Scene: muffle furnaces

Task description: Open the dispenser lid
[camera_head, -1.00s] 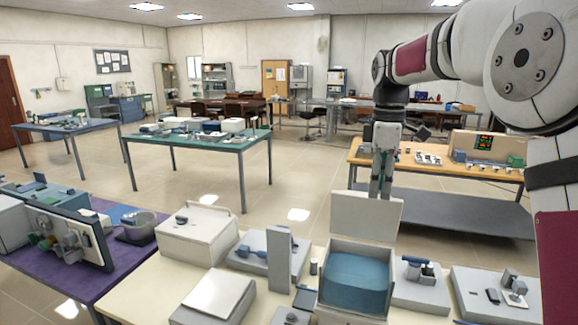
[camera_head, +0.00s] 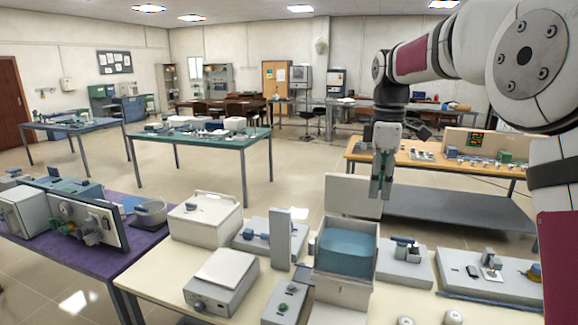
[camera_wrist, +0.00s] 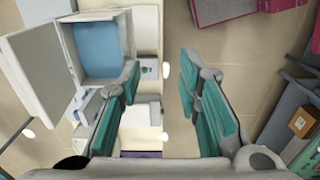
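A pale open-topped box with a blue inside, which I take to be the dispenser (camera_head: 343,290), stands on the near cream table. Its pale lid (camera_head: 348,196) stands raised, roughly upright, along the far edge. In the wrist view, the dispenser's blue inside (camera_wrist: 98,45) and its lid (camera_wrist: 38,62) are at upper left. My gripper (camera_head: 382,194) points down by the lid's right edge in the head view. In the wrist view, my gripper (camera_wrist: 160,88) has its teal fingers spread apart with nothing between them. Contact with the lid cannot be told.
A pale lidded case (camera_head: 205,218), a grey device with a plate (camera_head: 222,282) and a grey upright stand (camera_head: 280,235) are left of the dispenser. Small fixtures (camera_head: 405,263) are to its right.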

